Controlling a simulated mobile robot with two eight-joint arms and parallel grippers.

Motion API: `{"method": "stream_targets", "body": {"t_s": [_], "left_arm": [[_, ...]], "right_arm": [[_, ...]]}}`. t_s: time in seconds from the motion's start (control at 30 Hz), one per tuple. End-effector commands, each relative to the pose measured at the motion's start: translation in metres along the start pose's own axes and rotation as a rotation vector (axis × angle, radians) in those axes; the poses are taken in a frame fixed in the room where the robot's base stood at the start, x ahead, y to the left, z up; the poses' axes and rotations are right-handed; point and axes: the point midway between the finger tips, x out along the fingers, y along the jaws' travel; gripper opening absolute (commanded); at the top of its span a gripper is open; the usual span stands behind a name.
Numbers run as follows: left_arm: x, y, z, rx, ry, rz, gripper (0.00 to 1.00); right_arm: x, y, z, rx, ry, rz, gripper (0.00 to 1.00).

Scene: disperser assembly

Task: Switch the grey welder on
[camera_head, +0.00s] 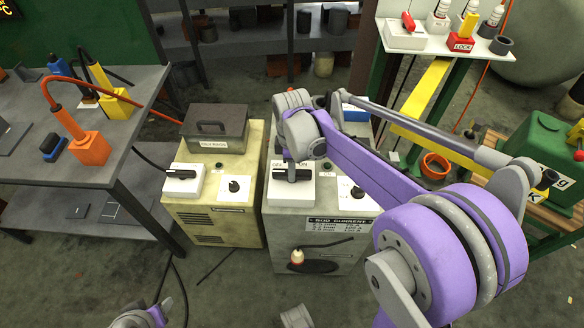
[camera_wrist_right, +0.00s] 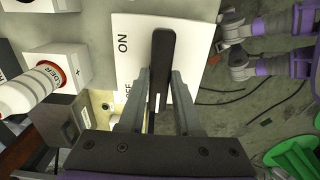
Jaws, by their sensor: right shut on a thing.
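The grey welder (camera_head: 305,237) stands on the floor at the middle of the head view. On its top is a white switch box (camera_head: 281,190) marked OFF at left and ON at right. My right gripper (camera_head: 292,168) points down at its black lever (camera_head: 303,175). In the right wrist view the fingers (camera_wrist_right: 160,92) are shut on this lever (camera_wrist_right: 163,48), one on each side. The lever lies along the OFF–ON line; its white mark is near the OFF end. I cannot tell its setting for sure. My left gripper is not clearly visible.
A yellow welder (camera_head: 216,222) with its own switch box (camera_head: 182,187) and a dark toolbox (camera_head: 215,128) stands close on the left. A grey table (camera_head: 100,165) is further left. A dial (camera_head: 352,192) sits beside the switch.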

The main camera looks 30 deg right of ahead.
Motion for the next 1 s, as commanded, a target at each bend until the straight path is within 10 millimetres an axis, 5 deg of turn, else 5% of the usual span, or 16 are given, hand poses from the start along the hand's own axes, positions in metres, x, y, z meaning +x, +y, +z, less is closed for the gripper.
{"method": "stream_targets", "body": {"t_s": [0.57, 1.0], "left_arm": [[-0.0006, 0.0, -0.0004, 0.0, 0.0, 0.0, 0.5], [-0.0026, 0.0, -0.0017, 0.0, 0.001, 0.0, 0.5]], "right_arm": [[-0.0004, 0.0001, 0.0001, 0.078, 0.0, 0.0, 0.0], [-0.0006, 0.0002, 0.0001, 0.442, 0.0, 0.0, 0.0]]}}
